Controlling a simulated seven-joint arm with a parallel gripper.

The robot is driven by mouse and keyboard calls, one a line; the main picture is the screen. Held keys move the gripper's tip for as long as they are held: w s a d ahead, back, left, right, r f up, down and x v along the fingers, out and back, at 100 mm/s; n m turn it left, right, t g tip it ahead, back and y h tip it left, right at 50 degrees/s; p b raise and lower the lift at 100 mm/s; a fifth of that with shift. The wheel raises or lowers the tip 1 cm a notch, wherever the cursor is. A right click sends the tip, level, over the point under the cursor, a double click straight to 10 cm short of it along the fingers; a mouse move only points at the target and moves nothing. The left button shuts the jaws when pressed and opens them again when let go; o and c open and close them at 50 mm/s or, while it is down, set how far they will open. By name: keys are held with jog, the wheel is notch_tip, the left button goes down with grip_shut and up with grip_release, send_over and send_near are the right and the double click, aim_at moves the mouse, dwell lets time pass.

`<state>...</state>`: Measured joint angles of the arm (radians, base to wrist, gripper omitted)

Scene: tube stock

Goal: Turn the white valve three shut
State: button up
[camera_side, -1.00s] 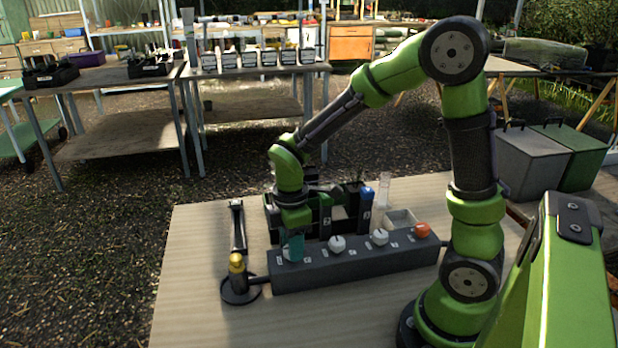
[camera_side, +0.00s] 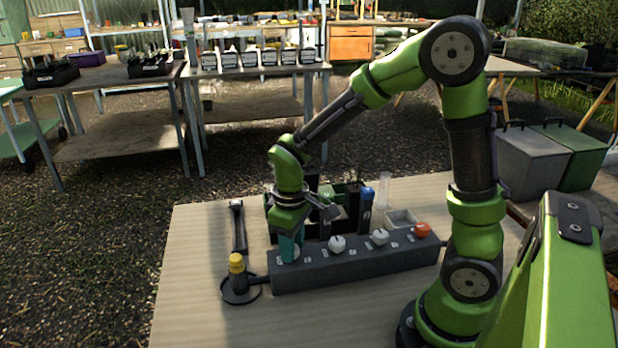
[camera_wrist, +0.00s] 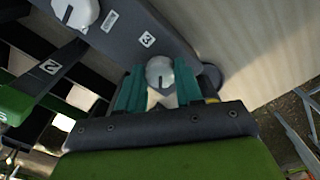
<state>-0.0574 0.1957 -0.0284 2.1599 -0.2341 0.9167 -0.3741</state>
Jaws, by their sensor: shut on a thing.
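The dark valve block (camera_side: 355,262) lies along the front of the table, with knobs on its top. My gripper (camera_side: 290,247) points down at the block's left end, its teal fingers low over the top. In the wrist view my gripper (camera_wrist: 160,92) is shut on a white valve knob (camera_wrist: 160,72), one teal finger on each side. A label reading 3 (camera_wrist: 147,40) is on the block beside this knob. In the side view the fingers mostly hide the knob. Two other white knobs, a middle one (camera_side: 337,244) and one further right (camera_side: 379,237), are free.
An orange knob (camera_side: 422,229) is at the block's right end. A yellow-topped fitting (camera_side: 237,264) stands on a round base to the left. Behind the block are a dark rack, a blue-capped tube (camera_side: 367,194) and a small tray (camera_side: 402,217). The table's front left is clear.

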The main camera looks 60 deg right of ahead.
jog(key=m, duration=0.4)
jog(key=shift+m, duration=0.3)
jog(key=shift+a+m, duration=0.1)
jog(key=shift+m, duration=1.8)
jog(key=o, duration=1)
jog(key=shift+o, duration=0.2)
jog(key=shift+r, duration=0.15)
notch_tip(320, 180, up, 17)
jog(key=shift+w+f, duration=0.1)
jog(key=shift+f, duration=0.1)
